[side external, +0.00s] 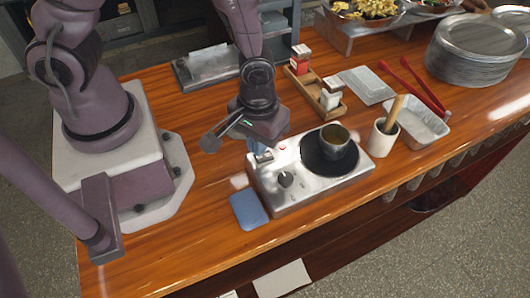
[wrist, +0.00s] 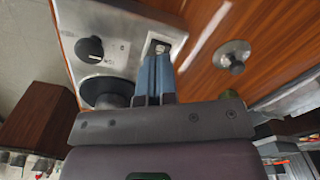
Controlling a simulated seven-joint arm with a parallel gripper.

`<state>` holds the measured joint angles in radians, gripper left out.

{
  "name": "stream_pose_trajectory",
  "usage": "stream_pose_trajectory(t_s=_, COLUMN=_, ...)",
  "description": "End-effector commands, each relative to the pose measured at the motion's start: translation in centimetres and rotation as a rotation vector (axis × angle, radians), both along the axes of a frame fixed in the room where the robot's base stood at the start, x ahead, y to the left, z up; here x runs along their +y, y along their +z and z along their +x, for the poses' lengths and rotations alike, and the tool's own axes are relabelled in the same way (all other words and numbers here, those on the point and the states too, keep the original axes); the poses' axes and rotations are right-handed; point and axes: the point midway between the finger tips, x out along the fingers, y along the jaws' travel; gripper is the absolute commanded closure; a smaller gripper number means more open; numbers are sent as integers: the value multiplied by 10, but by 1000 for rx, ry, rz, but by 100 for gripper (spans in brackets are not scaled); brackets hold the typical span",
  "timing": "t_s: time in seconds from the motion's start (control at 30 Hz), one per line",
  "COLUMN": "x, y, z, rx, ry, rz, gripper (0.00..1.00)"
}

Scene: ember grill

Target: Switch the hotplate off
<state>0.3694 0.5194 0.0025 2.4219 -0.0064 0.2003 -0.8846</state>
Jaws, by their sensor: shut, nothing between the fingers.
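The hotplate (side external: 333,184) is a silver box on the wooden counter with a round dark plate (side external: 314,159). A metal pot (side external: 335,143) stands on the plate. A black knob (side external: 285,179) and a small rocker-like switch (side external: 263,157) are on its left part, with a red spot (side external: 281,145) near the back edge. In the wrist view the switch (wrist: 158,46) is just beyond my fingertips, and the knob (wrist: 90,48) is to their left. My gripper (wrist: 156,57) is shut and empty, close over the switch; I cannot tell if it touches. The switch's position is unclear.
A blue pad (side external: 249,210) lies left of the hotplate. A white cup with a wooden handle (side external: 382,141) and a foil tray (side external: 420,127) are to its right. A caddy with shakers (side external: 318,88) stands behind. A round metal piece (wrist: 232,55) sits on the wood.

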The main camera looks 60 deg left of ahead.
Motion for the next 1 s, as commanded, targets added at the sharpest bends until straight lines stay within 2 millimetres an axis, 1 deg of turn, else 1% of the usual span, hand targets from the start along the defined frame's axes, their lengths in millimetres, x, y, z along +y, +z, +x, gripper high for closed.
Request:
stream_pose_trajectory(t_s=0.43, x=0, y=-1, z=0, rx=0, ry=0, rz=0, gripper=100)
stream_pose_trajectory(t_s=1.0, x=0, y=-9, z=0, rx=1, ry=0, rz=0, gripper=100)
